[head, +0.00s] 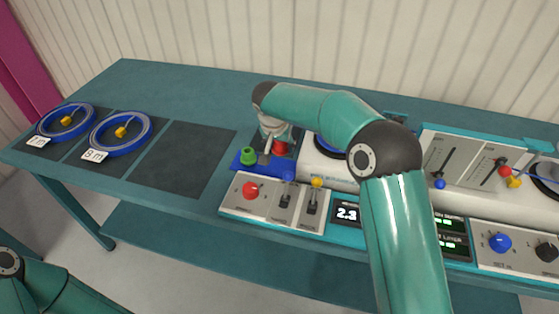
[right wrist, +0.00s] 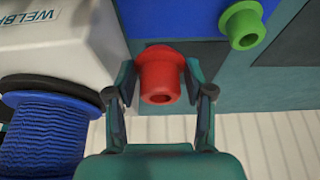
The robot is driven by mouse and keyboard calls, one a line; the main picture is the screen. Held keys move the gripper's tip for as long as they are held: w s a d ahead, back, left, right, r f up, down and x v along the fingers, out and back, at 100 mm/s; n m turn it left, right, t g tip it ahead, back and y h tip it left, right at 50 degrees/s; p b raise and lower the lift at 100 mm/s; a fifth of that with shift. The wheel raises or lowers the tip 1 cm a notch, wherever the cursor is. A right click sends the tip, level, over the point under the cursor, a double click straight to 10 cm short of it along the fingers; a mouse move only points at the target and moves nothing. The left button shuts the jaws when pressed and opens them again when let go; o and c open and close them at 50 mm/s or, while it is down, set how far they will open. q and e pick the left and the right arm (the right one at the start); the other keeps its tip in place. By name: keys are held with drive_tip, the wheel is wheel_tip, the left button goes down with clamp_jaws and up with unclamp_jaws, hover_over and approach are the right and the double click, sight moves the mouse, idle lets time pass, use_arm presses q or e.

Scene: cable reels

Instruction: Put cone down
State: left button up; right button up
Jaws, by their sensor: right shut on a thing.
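The red cone (right wrist: 160,76) is a flanged, stepped plug between the two fingers of my right gripper (right wrist: 164,88) in the right wrist view. The gripper is shut on it. In the head view a bit of the red cone (head: 281,148) shows beside my right gripper (head: 267,148). A similar green cone (head: 248,156) stands on a blue pad (head: 238,164), left of the gripper. It also shows in the right wrist view (right wrist: 243,26). I cannot tell whether the red cone touches the surface below. My left gripper is out of view.
A white machine (head: 320,166) with a blue spool (right wrist: 42,140) stands close beside the gripper. A control panel (head: 268,211) with knobs and levers lies in front. Two blue cable rings (head: 145,138) lie on dark mats; a third mat (head: 186,152) is empty.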

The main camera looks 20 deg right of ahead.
sight(275, 142)
wheel_tip(275, 142, down, 6)
drive_tip(key=shift+f, duration=0.1)
idle(0.4)
drive_tip(key=shift+f, duration=0.15)
drive_tip(key=o, duration=0.9)
drive_tip(key=shift+c, duration=0.2)
drive_tip(key=shift+r, duration=0.25)
drive_tip(key=b+v, duration=0.1)
drive_tip(key=v, duration=1)
drive_tip(key=shift+s+a+r, duration=0.1)
drive_tip(key=shift+s+r, duration=0.05)
drive_tip(key=shift+r, duration=0.2)
